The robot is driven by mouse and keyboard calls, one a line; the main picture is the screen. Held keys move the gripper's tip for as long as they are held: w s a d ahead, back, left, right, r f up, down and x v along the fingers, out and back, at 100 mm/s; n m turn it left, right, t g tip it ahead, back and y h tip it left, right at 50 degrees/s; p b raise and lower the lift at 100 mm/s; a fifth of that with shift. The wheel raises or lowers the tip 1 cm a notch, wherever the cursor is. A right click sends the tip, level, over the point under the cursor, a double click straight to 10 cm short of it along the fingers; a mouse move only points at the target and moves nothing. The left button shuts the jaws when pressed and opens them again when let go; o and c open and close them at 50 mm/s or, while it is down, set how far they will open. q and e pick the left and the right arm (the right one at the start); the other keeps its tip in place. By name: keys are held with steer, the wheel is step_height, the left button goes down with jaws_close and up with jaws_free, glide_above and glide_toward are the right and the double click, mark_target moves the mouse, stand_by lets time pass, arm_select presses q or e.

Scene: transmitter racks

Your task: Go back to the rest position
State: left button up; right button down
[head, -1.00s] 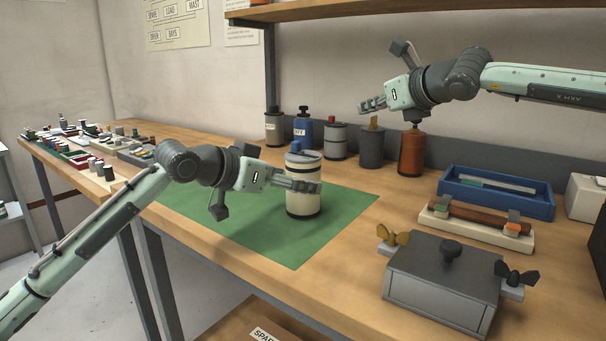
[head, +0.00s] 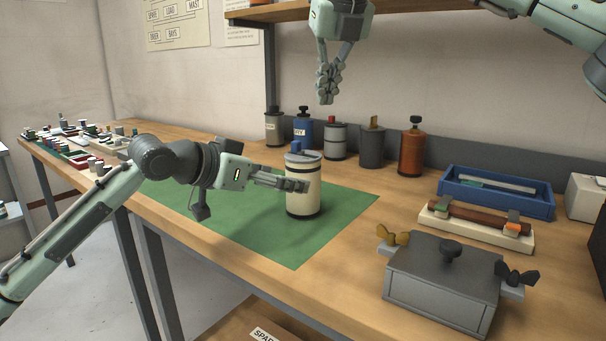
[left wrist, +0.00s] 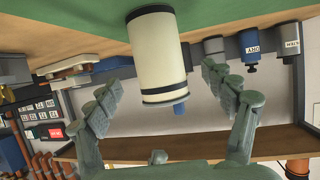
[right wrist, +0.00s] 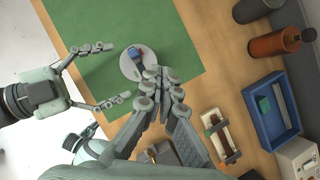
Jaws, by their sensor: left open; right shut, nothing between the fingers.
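A cream canister (head: 303,200) with dark bands and a blue-topped lid stands upright on the green mat (head: 345,213). My left gripper (head: 298,184) is open and level beside it. In the left wrist view the canister (left wrist: 158,65) stands between the spread fingers, around their tips. In the right wrist view the canister's lid (right wrist: 137,62) lies just beyond those fingertips.
Several jars and an orange bottle (head: 411,150) line the back wall. A blue tray (head: 497,207), a fuse holder (head: 470,238) and a grey box with wing nuts (head: 440,285) stand at the right. A shelf (head: 430,8) hangs above. The front mat is clear.

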arm_select(q)
steer(key=shift+v, duration=0.8)
arm_select(e)
steer(key=s+a+r+n+g+y, duration=0.1)
steer(key=s+a+r+n+y, duration=0.1)
steer(key=s+a+r+y, duration=0.1)
steer(key=shift+s+a+r+y, duration=0.4)
steer(key=shift+s+r, duration=0.55)
steer(key=shift+r, duration=0.55)
steer(key=shift+f, duration=0.1)
